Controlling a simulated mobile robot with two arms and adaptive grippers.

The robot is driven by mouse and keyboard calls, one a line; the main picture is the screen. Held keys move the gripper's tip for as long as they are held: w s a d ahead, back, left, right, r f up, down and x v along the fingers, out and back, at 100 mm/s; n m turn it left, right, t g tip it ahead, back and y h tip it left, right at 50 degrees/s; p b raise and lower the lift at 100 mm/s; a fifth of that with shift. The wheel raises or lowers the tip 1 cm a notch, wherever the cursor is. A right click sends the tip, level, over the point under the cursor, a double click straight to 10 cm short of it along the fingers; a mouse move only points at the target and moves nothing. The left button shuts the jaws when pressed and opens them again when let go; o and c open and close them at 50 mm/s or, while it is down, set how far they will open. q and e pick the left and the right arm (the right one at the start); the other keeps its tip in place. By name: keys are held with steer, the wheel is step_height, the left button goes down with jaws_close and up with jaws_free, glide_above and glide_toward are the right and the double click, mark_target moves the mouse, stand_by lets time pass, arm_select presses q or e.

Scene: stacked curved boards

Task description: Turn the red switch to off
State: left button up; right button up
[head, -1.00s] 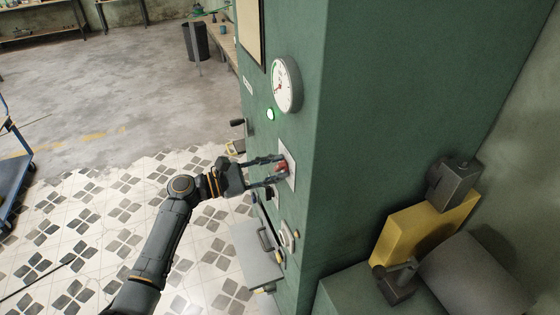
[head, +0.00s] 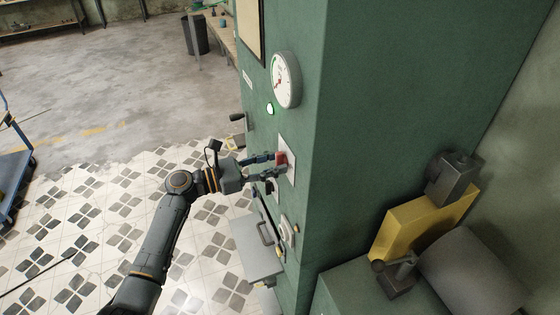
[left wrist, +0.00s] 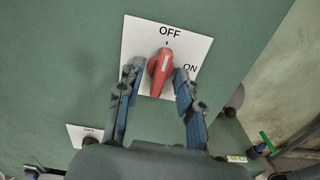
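The red switch (head: 282,158) sits on a white plate (head: 289,170) on the green cabinet's side. In the left wrist view the switch (left wrist: 160,72) points up, close to the mark below the OFF label, tilted slightly right at its top. The ON label is to its right. My left gripper (head: 273,164) is at the plate. In the left wrist view its two fingers (left wrist: 158,72) stand on either side of the switch, apart, with small gaps beside it. My right gripper is not in view.
A round gauge (head: 286,80) and a lit green lamp (head: 270,108) are above the switch on the green cabinet (head: 350,120). A grey box with a handle (head: 262,250) juts out below. A dark lever knob (head: 237,118) sticks out behind. Tiled floor is open at left.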

arm_select(q)
steer(key=v, duration=0.6)
steer(key=shift+a, duration=0.3)
